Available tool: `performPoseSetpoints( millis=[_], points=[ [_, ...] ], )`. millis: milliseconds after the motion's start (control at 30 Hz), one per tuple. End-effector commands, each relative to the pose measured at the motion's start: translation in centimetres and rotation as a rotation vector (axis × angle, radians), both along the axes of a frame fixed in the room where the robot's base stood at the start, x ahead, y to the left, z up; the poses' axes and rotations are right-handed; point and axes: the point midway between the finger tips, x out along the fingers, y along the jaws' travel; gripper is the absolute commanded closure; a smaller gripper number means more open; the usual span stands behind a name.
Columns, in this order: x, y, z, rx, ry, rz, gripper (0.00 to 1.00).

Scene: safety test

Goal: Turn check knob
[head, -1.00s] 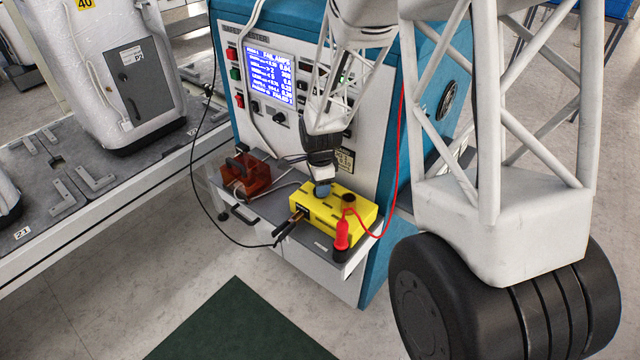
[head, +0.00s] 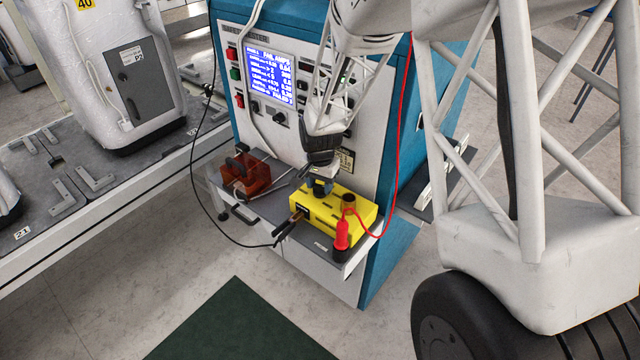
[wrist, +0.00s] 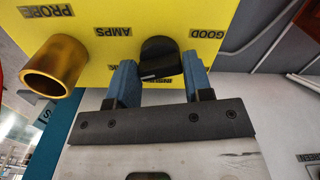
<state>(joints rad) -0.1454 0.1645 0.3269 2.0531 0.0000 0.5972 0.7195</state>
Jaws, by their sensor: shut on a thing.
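The check knob (wrist: 160,57) is black with a white pointer line, on the yellow box. In the wrist view it sits between the blue fingertips of my gripper (wrist: 158,78), which is shut on it. The yellow box (head: 352,212) stands on the tester's shelf, and in the wrist view its face (wrist: 205,12) carries the labels PROBE, AMPS and GOOD; another label is partly hidden behind the knob and fingers. A brass socket (wrist: 55,68) is left of the knob. In the head view my gripper (head: 322,188) is at the box's top and hides the knob.
A red probe (head: 342,234) with a red cable stands at the shelf's front right corner.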

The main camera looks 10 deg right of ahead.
Motion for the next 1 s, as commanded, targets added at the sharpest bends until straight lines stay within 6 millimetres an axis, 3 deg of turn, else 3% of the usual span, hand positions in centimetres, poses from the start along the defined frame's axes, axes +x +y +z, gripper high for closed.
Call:
performPoseSetpoints(
  millis=[1000],
  points=[
    [0.05, -0.01, 0.12, -0.001, -0.002, 0.963, 0.77]
  ],
)
